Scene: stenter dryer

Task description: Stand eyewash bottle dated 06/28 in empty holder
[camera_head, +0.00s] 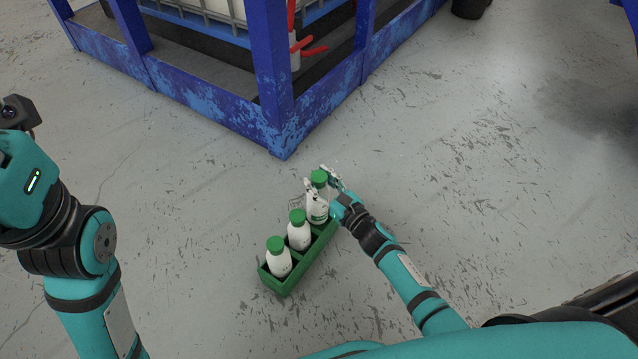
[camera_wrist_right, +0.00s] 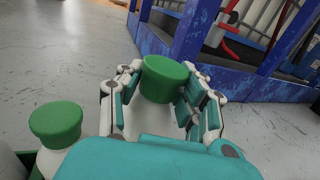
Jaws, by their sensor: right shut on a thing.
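A green holder (camera_head: 309,264) stands on the grey floor. Two white bottles with green caps, the near one (camera_head: 279,258) and the middle one (camera_head: 299,231), stand upright in it. My right gripper (camera_head: 325,188) is shut on a third white bottle with a green cap (camera_head: 318,212), at the holder's far end. This held bottle is upright, and its green cap also shows between the fingers in the right wrist view (camera_wrist_right: 163,78). I cannot tell whether its base rests on the holder's floor. No date is readable. My left arm shows at left, but its fingers are out of view.
A blue steel frame (camera_head: 275,75) with red valve handles (camera_head: 307,47) stands behind the holder; its corner post is close to the far end. A dark bin (camera_head: 469,8) is at the top. The floor to the right is clear.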

